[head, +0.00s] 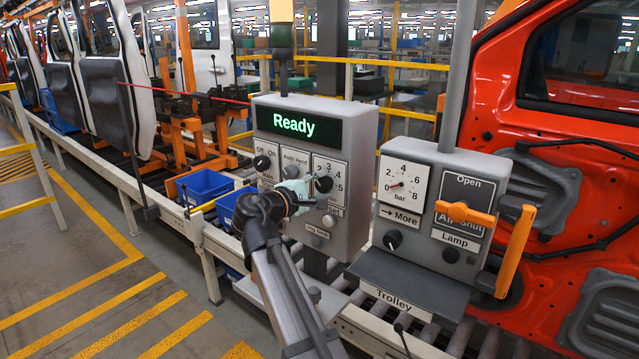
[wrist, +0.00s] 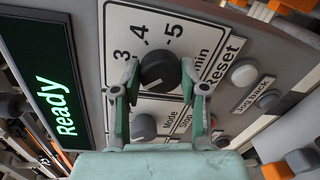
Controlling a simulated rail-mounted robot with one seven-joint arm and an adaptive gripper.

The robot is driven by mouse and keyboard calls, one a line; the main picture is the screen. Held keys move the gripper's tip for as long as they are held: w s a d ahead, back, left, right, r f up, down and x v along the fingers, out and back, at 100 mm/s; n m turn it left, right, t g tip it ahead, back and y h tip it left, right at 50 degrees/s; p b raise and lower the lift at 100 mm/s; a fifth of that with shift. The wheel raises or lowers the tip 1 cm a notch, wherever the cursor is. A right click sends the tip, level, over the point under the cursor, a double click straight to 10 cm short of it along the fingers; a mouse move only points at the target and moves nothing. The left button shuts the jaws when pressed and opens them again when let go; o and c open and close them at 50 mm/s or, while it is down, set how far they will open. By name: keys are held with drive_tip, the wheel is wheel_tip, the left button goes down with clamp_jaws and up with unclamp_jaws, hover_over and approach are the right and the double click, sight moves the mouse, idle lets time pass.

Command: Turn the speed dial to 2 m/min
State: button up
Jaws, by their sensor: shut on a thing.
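The speed dial is a round black knob (head: 323,184) on the grey control box, with figures 3, 4 and 5 visible around it. In the wrist view the knob (wrist: 159,70) sits between the two fingers of my gripper (wrist: 158,76). My gripper (head: 308,187) is shut on the knob, one finger on each side. A pale mark shows on the knob's lower side in the wrist view, away from 4 and 5. The lower figures are hidden by my fingers, so the exact setting cannot be read. The display (head: 293,124) reads "Ready" in green.
Other black knobs (head: 262,163) sit left on the same box, with a Reset button (wrist: 244,72) beside the dial. The Trolley panel (head: 440,220) with gauge and orange handle stands close on the right. Blue bins (head: 204,185) lie to the left.

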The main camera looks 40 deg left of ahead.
drive_tip(key=shift+n, duration=0.6)
drive_tip(key=o, duration=1.1)
drive_tip(key=shift+o, duration=0.2)
drive_tip(key=shift+s, duration=0.1)
drive_tip(key=s+r, duration=0.1)
drive_tip(key=s, duration=1)
drive_tip(key=shift+s+d, duration=0.3)
drive_tip(key=shift+s, duration=0.05)
